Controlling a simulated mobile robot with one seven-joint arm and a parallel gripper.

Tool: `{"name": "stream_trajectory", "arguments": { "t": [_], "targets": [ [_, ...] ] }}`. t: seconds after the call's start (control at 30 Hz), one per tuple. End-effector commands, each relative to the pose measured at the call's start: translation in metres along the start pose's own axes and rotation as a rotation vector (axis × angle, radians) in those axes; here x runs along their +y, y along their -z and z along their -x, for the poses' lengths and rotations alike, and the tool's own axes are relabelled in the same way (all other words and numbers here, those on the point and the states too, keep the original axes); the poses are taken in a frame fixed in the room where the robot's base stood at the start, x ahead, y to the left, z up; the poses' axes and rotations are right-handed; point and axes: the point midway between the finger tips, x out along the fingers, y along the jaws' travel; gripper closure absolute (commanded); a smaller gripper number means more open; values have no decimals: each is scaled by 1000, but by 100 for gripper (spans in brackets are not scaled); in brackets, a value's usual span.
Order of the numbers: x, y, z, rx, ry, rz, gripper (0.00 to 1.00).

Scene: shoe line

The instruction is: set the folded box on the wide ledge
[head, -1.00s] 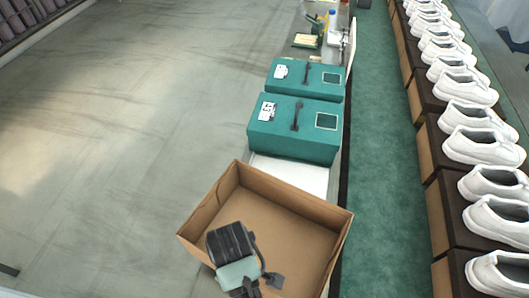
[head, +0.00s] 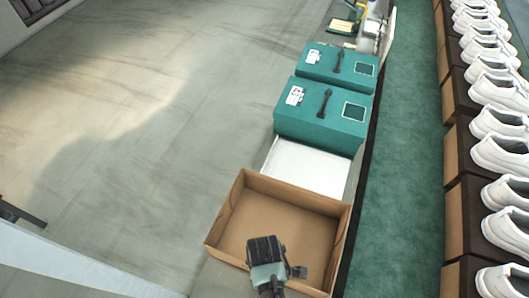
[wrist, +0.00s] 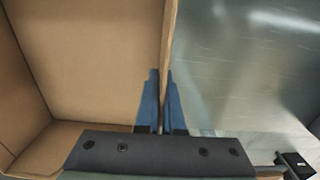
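The folded box (head: 270,225) is an open-topped brown cardboard tray low in the head view. It also fills the left of the wrist view (wrist: 90,60). My gripper (wrist: 161,75) has its two blue fingers closed on one upright cardboard wall, one on each side. In the head view, my gripper overlaps the box's near side, and its fingertips are hidden. A pale, flat surface (head: 308,168) lies just beyond the box. I cannot tell whether it is the wide ledge, or whether the box touches anything beneath.
Two teal cases (head: 322,115) with dark handles stand beyond the pale surface. Tools and bottles sit farther back. A green carpet strip (head: 405,180) runs at right, beside a row of white shoes (head: 505,155) on boxes. Open grey floor (head: 120,150) lies at left.

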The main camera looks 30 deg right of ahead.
Motion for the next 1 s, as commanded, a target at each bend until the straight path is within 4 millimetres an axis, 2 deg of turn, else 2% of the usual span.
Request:
{"name": "stream_trajectory", "arguments": {
  "t": [0.43,0.5,0.6,0.87,1.0],
  "targets": [
    [0,0,-8,0,-2,-1,100],
    [0,0,-8,0,-1,-1,84],
    [0,0,-8,0,0,-1,66],
    [0,0,-7,0,0,-1,65],
    [0,0,-1,1,-1,-1,65]
  ]
}}
